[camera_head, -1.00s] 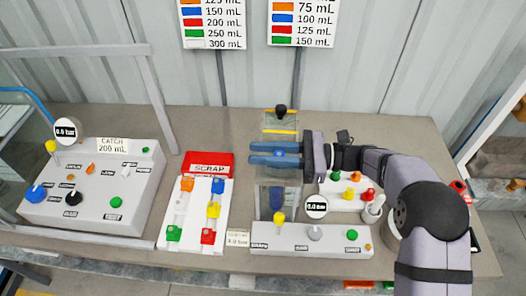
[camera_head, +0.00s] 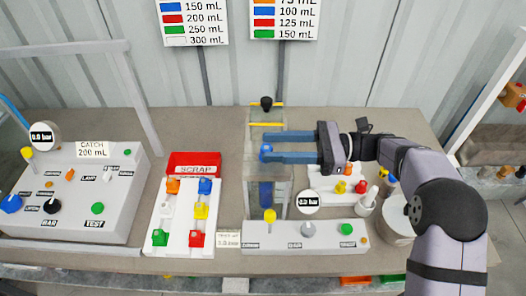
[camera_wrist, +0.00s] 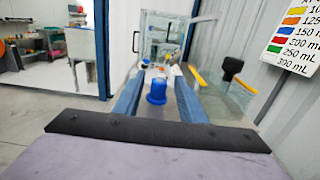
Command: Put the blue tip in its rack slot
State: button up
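The blue tip (camera_head: 266,149) stands in the clear pump chamber, near the ends of my fingers. In the wrist view the blue tip (camera_wrist: 157,92) is upright between the two blue fingers, with a gap on each side. My gripper (camera_head: 287,147) is open, reaching in from the right; it also shows in the wrist view (camera_wrist: 160,98). A white rack (camera_head: 322,182) right of the chamber holds orange, yellow and red tips, partly hidden by my arm. I cannot make out an empty slot there.
A white tray (camera_head: 182,215) with several coloured pieces lies left of the chamber, before the red scrap bin (camera_head: 194,163). A control panel (camera_head: 305,236) stands in front, and a larger catch panel (camera_head: 80,195) at the left. A black knob (camera_head: 266,102) rises behind the chamber.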

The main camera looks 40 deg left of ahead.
jog(key=shift+w+d, duration=0.35)
jog(key=shift+c, duration=1.2)
jog(key=shift+r, duration=0.1)
